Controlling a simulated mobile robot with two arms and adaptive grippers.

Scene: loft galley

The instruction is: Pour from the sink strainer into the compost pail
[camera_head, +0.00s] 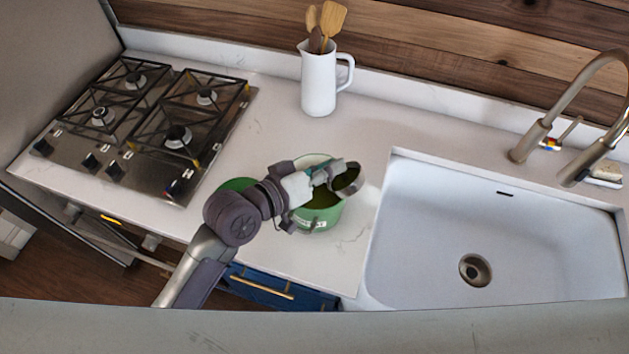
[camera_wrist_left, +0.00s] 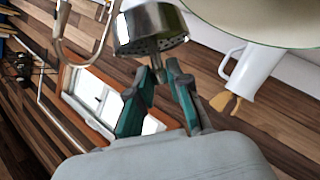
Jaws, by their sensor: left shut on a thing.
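The compost pail (camera_head: 318,221) is green with a pale rim and stands on the counter left of the sink. Its inside looks dark green, and my arm hides part of it. My left gripper (camera_head: 325,174) is above the pail, shut on the metal sink strainer (camera_head: 347,181). The strainer is tilted over the right part of the pail's mouth, with its dark opening showing. In the left wrist view, the teal fingers (camera_wrist_left: 157,92) grip the stem under the strainer's perforated base (camera_wrist_left: 150,28). The strainer's contents cannot be made out. My right gripper is not in view.
A green round thing (camera_head: 238,184) lies partly behind my arm, left of the pail. A white jug (camera_head: 319,84) with wooden utensils stands at the back. The gas hob (camera_head: 150,120) is at left, the white sink (camera_head: 420,215) and tap (camera_head: 545,125) at right.

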